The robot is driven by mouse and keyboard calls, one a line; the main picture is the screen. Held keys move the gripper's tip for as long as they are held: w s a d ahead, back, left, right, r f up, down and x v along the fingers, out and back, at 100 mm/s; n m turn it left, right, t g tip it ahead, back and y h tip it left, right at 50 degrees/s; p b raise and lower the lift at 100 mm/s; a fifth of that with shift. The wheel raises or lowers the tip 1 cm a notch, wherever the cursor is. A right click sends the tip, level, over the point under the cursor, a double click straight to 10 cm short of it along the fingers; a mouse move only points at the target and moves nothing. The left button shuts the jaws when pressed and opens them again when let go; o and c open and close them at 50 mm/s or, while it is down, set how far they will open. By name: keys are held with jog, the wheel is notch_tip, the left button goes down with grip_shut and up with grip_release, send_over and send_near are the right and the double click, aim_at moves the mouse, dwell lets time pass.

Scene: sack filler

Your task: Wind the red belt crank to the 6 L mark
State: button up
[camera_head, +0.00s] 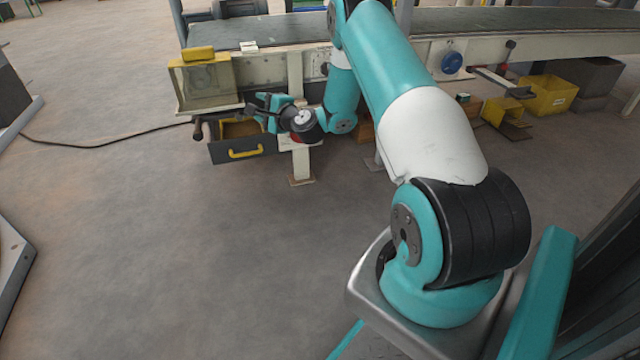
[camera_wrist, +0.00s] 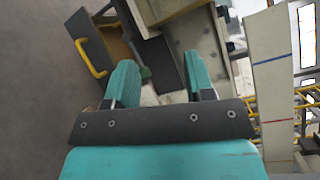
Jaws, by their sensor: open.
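My gripper (camera_head: 258,108) is open, in front of the left end of the conveyor and just above the open drawer. In the wrist view its two teal fingers (camera_wrist: 160,75) stand apart, with a small dark green piece (camera_wrist: 146,73) showing between them; I cannot tell what it is. No red crank can be made out for certain. A bit of red (camera_head: 307,139) shows just under my wrist in the head view, mostly hidden by the arm. A pale upright panel (camera_wrist: 271,88) with a blue line and a red line shows in the wrist view; no 6 L label is readable.
A grey drawer (camera_head: 224,153) with a yellow handle (camera_head: 245,152) stands open below the conveyor (camera_head: 490,22). A dark knob (camera_head: 198,132) sticks out beside it. A blue round part (camera_head: 452,62) and yellow bins (camera_head: 548,95) are to the right. The floor in front is clear.

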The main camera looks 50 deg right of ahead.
jog(key=s+d+f+m+g+h+b, duration=0.1)
jog(key=s+d+f+m+h+b, duration=0.35)
jog(key=d+f, duration=0.4)
jog(key=s+d+f+m+g+h+b, duration=0.1)
jog(key=s+d+f+m+h+b, duration=0.4)
jog(key=f, duration=0.7)
jog(key=shift+m+y, duration=0.25)
jog(key=shift+y, duration=0.2)
jog(key=p+x, duration=0.2)
jog(key=x, duration=0.8)
jog(key=shift+w+f, duration=0.2)
jog(key=shift+w+d+r, duration=0.15)
jog(key=shift+w+d, duration=0.25)
jog(key=shift+w, duration=0.15)
grip_shut()
